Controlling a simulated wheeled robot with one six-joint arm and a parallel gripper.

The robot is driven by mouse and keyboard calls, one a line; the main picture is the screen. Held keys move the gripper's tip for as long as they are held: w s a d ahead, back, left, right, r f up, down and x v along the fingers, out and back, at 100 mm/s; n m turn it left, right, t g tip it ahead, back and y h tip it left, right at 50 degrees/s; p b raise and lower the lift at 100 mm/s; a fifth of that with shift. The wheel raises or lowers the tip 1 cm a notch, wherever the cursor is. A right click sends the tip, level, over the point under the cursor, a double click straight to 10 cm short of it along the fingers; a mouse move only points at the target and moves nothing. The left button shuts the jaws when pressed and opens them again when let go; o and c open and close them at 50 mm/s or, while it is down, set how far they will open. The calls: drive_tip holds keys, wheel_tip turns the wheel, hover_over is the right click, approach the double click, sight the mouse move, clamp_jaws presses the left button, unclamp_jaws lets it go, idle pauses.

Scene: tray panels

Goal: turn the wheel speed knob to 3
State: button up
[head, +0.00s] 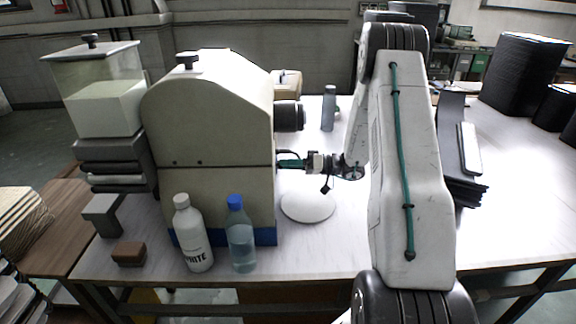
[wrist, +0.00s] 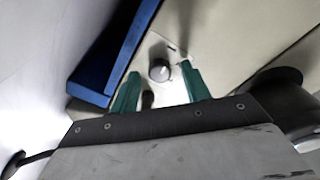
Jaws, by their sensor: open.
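The beige machine (head: 215,110) stands on the table at the left, with a blue strip along its base. A small round dark knob (wrist: 159,70) with a light pointer mark is on its panel in the wrist view. I cannot read any numbers around it. My gripper (head: 283,162) points left at the machine's right side. In the wrist view its green fingers (wrist: 160,74) are apart, one on each side of the knob. I cannot tell whether they touch it. The knob is hidden in the head view.
A white bottle (head: 193,235) and a blue-capped bottle (head: 240,240) stand in front of the machine. A black cylinder (head: 289,115) juts from its right side above my gripper. A white round disc (head: 308,207) lies below my gripper. A grey bottle (head: 328,110) stands behind.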

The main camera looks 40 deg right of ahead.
drive_tip(key=shift+w+a, duration=0.1)
drive_tip(key=c, duration=1)
drive_tip(key=shift+m, duration=0.3)
drive_tip(key=m+g, duration=0.1)
drive_tip(key=m, duration=2.1)
drive_tip(key=shift+w, duration=0.1)
drive_tip(key=shift+m+g, duration=0.3)
